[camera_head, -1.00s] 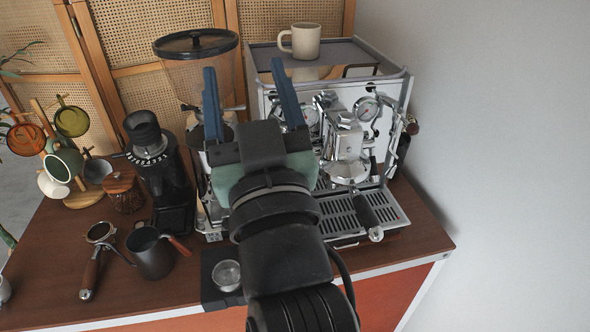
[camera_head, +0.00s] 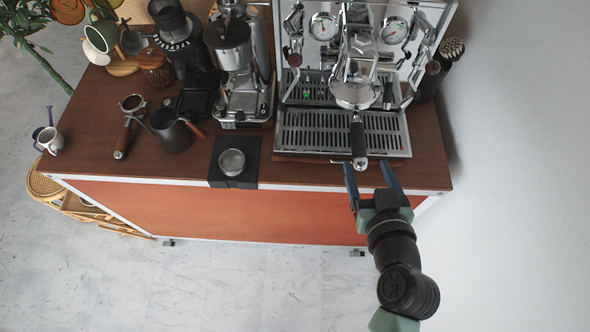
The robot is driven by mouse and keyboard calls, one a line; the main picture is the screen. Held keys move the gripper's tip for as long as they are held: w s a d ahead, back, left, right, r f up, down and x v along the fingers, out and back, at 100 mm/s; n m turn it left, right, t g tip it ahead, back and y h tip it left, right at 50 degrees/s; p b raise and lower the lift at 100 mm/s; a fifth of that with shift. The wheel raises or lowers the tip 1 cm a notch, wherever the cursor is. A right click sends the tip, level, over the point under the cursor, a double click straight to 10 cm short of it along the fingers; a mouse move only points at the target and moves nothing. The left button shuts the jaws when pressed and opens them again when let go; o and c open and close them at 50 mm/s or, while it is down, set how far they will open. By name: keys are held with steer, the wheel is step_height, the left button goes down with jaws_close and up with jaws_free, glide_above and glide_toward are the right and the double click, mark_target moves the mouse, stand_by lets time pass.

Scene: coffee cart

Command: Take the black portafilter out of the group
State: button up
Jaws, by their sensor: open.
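The black portafilter (camera_head: 357,140) is in the group (camera_head: 356,92) of the chrome espresso machine. Its black handle points toward the front over the drip tray (camera_head: 305,133) and ends in a silver cap. My gripper (camera_head: 370,172) is open, just in front of the machine at the cart's front edge. Its two blue fingers point toward the machine, and the left fingertip is close to the handle's end. I cannot tell whether they touch.
A second portafilter (camera_head: 126,129) with a wooden handle lies on the left of the cart top (camera_head: 80,130), beside a dark pitcher (camera_head: 171,131). A tamping mat (camera_head: 219,176) holds a metal cup (camera_head: 232,161). A grinder (camera_head: 238,70) stands left of the machine. A wall rises at right.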

mark_target(361, 147)
steer(key=b+x, duration=0.2)
steer(key=x, duration=0.5)
steer(key=shift+w, duration=0.2)
jaws_close()
stand_by(1.1)
stand_by(0.4)
steer(key=shift+w+r, duration=0.1)
steer(key=shift+r, duration=0.1)
